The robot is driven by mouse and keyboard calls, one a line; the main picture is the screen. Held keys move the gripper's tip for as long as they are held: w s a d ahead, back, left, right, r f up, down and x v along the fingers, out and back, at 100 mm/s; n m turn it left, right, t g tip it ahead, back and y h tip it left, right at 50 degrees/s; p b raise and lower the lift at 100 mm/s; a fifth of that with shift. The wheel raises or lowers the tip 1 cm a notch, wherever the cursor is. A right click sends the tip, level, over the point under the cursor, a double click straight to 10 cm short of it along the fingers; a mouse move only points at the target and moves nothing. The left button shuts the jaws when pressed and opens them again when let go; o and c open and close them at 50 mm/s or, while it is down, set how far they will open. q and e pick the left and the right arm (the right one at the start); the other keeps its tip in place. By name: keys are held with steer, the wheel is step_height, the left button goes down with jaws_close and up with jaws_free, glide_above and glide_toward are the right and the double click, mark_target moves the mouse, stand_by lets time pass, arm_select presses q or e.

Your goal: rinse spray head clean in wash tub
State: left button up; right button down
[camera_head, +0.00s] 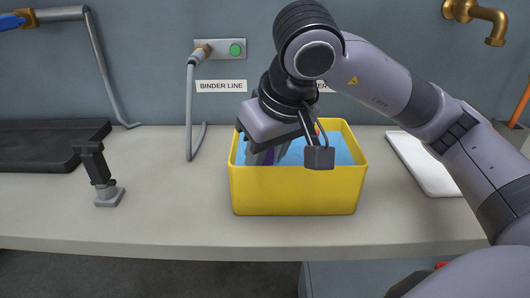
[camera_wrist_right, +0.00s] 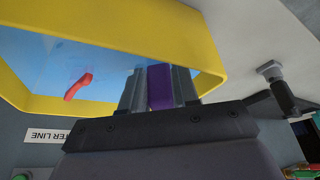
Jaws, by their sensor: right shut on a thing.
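The yellow wash tub (camera_head: 297,192) stands on the counter with blue water (camera_head: 341,150) in it. My right gripper (camera_head: 268,156) reaches down into the tub from above. It is shut on a purple thing (camera_wrist_right: 160,88), which shows between its two fingers in the right wrist view. Most of the purple thing is hidden, and I cannot tell whether it is the spray head. A red curved thing (camera_wrist_right: 78,87) shows in the tub, apart from the fingers. My left gripper is not in view.
A black upright tool with a grey foot (camera_head: 97,172) stands on the counter left of the tub. A black tray (camera_head: 40,150) lies at far left, a white tray (camera_head: 420,165) at right. A hose (camera_head: 190,105) and brass tap (camera_head: 478,14) are on the wall. Counter between tool and tub is clear.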

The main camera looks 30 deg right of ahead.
stand_by(0.3)
steer(key=shift+r+p, duration=0.8)
steer(key=shift+r, duration=0.35)
steer(key=shift+r+p, duration=2.6)
steer(key=shift+r, duration=1.05)
step_height(320, 180, up, 3)
steer(key=shift+r+p, duration=0.1)
steer(key=shift+p, duration=1)
